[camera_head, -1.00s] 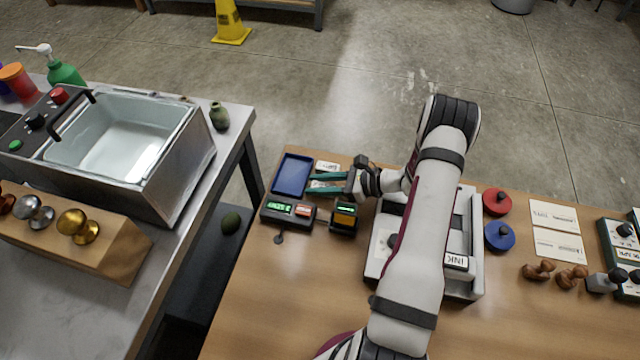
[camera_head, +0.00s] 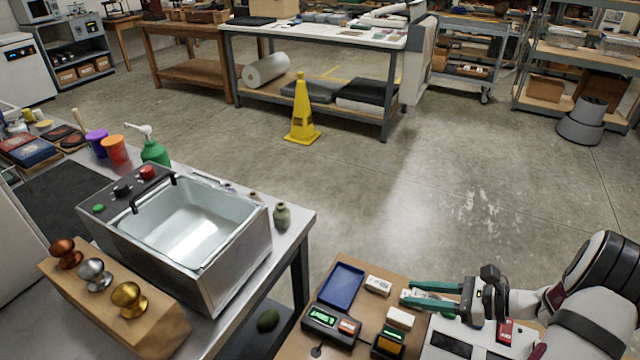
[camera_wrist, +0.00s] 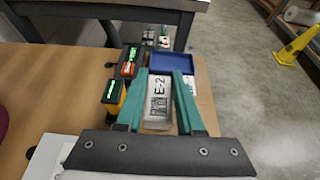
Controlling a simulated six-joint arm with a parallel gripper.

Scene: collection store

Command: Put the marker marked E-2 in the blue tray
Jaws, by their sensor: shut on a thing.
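My gripper (camera_head: 406,295) has two teal fingers and is shut on a white marker (camera_wrist: 158,98), whose E-2 label reads clearly in the wrist view. In the camera_head view the fingers mostly hide the marker. The blue tray (camera_head: 341,285) lies on the wooden table, left of my fingertips and apart from them. In the wrist view the tray (camera_wrist: 184,63) shows just beyond the fingertips, and its visible part looks empty. A white marker (camera_head: 378,285) lies between tray and fingertips, and another (camera_head: 400,318) lies nearer the table's front; their labels are unreadable here.
A device with a green display (camera_head: 332,322) stands in front of the tray, with a smaller yellow-and-black device (camera_head: 388,342) beside it. A steel counter with a basin (camera_head: 190,222) stands to the left across a gap.

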